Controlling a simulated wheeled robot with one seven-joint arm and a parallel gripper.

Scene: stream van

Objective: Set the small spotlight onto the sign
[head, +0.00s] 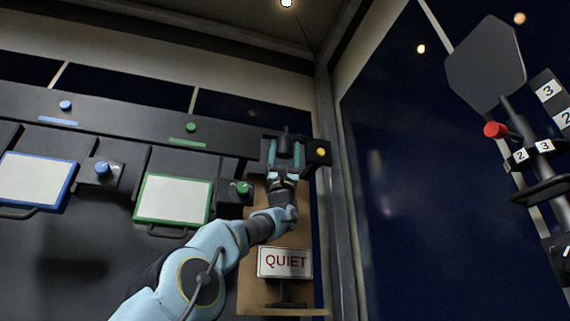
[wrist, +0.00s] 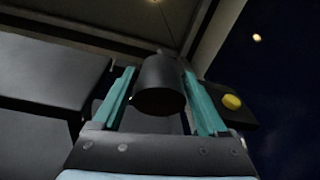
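A small black cylinder, which looks like the spotlight (wrist: 160,88), stands out between my fingers in the wrist view; its dark top (head: 286,138) shows between the fingertips in the head view. My gripper (head: 286,153) is raised at the top of the tan panel, with its two teal fingers spread on either side of the cylinder. The fingers look apart from it, though contact at the tips is hard to see. The white sign (head: 285,262) with red "QUIET" lettering stands upright below my gripper, on a small wooden shelf (head: 262,311).
A dark box with a yellow button (head: 320,152) is just right of my gripper. A green knob (head: 244,188), a green-framed screen (head: 146,199) and a blue-framed screen (head: 70,182) are to the left. A grey post (head: 345,230) and dark window stand right.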

